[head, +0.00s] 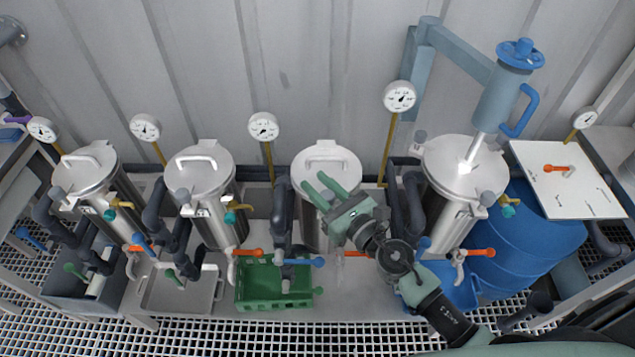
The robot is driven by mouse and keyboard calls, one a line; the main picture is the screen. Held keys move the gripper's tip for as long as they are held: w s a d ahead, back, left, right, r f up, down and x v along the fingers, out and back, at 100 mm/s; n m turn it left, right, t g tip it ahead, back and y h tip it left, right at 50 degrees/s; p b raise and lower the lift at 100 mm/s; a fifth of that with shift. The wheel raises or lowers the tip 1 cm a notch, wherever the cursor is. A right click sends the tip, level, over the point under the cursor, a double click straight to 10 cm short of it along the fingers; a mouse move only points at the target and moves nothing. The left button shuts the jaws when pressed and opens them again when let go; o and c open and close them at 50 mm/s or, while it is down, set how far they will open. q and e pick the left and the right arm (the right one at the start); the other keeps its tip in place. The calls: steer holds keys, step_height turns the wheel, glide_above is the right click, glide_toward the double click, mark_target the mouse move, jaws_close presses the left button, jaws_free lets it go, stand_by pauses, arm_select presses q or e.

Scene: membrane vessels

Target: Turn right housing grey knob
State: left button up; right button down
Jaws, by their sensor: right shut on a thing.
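My right gripper (321,184) reaches in from the lower right, with its two pale green fingers at the lid of the third steel housing (326,159) from the left. The fingers are shut on the grey knob at this housing's lid edge. The gripper and wrist also cover much of the housing's front. The lid has a flat steel handle and is closed. My left gripper is not in view.
Two similar housings (200,165) stand left, and another (465,170) stands right under a blue-handled press (505,85). Dial gauges (263,127) on yellow stems rise behind. A green crate (273,272), valves with orange handles (251,253) and a blue barrel (530,240) are close by.

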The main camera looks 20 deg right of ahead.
steer(key=shift+w+d+m+t+h+p, duration=0.15)
steer(key=shift+m+t+h+p, duration=0.15)
steer(key=shift+m+h, duration=0.45)
steer(key=shift+s+d+m+t+h+p, duration=0.1)
steer(key=shift+d+m+t+h+p, duration=0.25)
steer(key=shift+h, duration=0.7)
steer(key=shift+m+h, duration=0.9)
steer(key=shift+h, duration=0.3)
steer(key=h, duration=0.1)
steer(key=m+h, duration=0.1)
steer(key=shift+w+d+m+h, duration=0.1)
steer(key=shift+d+m+h, duration=0.05)
steer(key=shift+m+h, duration=0.15)
steer(key=shift+d+m+g+h+b, duration=0.25)
steer(key=shift+m+h, duration=0.5)
steer(key=shift+h, duration=0.4)
steer(key=shift+d+m+g+h+b, duration=0.2)
steer(key=shift+m+h, duration=0.55)
steer(key=shift+h, duration=0.4)
steer(key=c, duration=1.1)
jaws_free()
steer(key=shift+o, duration=0.2)
